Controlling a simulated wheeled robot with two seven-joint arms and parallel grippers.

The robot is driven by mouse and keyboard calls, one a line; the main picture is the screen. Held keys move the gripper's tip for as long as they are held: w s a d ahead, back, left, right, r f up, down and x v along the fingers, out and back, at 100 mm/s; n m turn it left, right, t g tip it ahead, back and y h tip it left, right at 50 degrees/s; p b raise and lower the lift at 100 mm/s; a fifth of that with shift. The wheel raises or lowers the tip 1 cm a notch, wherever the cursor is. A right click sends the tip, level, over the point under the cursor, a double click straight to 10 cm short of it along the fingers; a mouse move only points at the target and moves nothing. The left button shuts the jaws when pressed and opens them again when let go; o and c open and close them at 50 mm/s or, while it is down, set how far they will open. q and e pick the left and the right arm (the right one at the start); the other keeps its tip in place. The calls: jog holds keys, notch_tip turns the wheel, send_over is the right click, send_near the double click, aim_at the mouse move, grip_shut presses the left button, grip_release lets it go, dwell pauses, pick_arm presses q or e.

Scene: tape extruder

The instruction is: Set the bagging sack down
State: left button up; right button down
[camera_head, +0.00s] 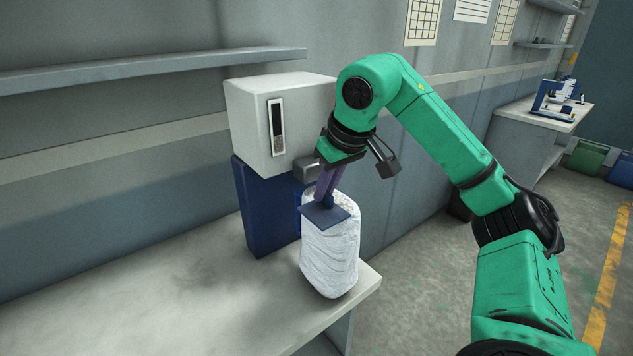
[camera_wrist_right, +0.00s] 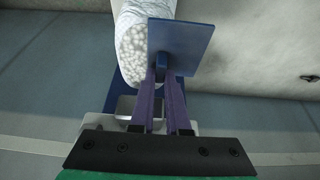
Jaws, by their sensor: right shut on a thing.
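The bagging sack (camera_head: 330,255) is a white, wrinkled, rounded bag with a flat blue plate (camera_head: 325,214) at its top. It stands upright at the right end of the worktop, in front of the machine. In the right wrist view the sack (camera_wrist_right: 132,45) shows pale round contents, and the blue plate (camera_wrist_right: 181,48) is beside it. My right gripper (camera_head: 327,196) comes down from above, its purple fingers closed on the blue piece at the plate. The fingers also show in the right wrist view (camera_wrist_right: 162,82). I cannot tell if the sack's base touches the worktop. My left gripper is not in view.
The white and blue machine (camera_head: 252,130) stands directly behind the sack. The worktop (camera_head: 190,290) is clear to the left, and its right edge is close to the sack. A wall shelf (camera_head: 150,70) runs above. Bins (camera_head: 587,158) stand far right.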

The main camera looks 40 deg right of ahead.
jog(key=shift+w+r+p, duration=0.1)
jog(key=shift+w+p, duration=0.45)
jog(key=shift+w, duration=0.9)
jog(key=shift+f, duration=0.8)
jog(key=shift+f, duration=0.2)
jog(key=c, duration=0.9)
grip_release()
jog(key=shift+s, duration=0.1)
jog(key=shift+r, duration=0.2)
